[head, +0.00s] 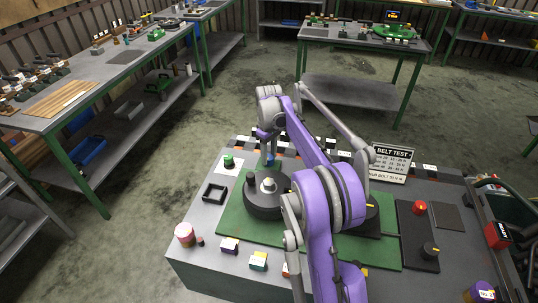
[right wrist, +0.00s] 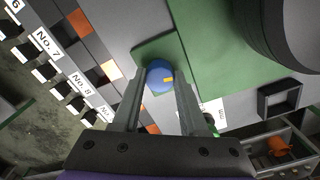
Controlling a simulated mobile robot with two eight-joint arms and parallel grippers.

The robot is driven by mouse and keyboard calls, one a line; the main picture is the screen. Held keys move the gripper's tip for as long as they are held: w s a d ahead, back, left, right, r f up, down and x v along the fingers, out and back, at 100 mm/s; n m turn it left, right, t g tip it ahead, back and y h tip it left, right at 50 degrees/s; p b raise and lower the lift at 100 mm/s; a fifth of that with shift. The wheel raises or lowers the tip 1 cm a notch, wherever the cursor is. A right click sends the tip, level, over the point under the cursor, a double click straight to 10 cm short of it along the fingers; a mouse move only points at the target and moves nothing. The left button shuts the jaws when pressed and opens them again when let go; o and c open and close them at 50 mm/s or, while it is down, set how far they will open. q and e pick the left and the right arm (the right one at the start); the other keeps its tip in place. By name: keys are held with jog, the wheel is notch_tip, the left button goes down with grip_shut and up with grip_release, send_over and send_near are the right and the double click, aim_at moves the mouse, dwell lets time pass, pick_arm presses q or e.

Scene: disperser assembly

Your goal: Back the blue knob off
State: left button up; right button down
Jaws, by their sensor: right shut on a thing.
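The blue knob (right wrist: 158,78) is round with a small yellow mark. It sits over a green plate (right wrist: 150,50) between the two fingers of my right gripper (right wrist: 158,95). The fingers are shut on it from both sides. In the head view my right gripper (head: 268,150) points down behind the dark round disc unit, and only a little of the blue knob (head: 270,161) shows beneath it. My left gripper is not in view.
The black disc unit (head: 263,205) stands on a green mat (head: 235,225), close to the gripper. A black square frame (head: 214,193), a green knob (head: 229,161), a red button (head: 420,208) and a "BELT TEST" sign (head: 392,163) are on the same bench.

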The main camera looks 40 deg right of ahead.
aim_at(269, 157)
dwell(0.5)
jog(key=shift+c, duration=2.2)
grip_release()
jog(key=shift+r, duration=0.1)
notch_tip(269, 157, up, 11)
jog(key=shift+p, duration=0.45)
jog(key=shift+s+f, duration=0.1)
jog(key=shift+f, duration=0.15)
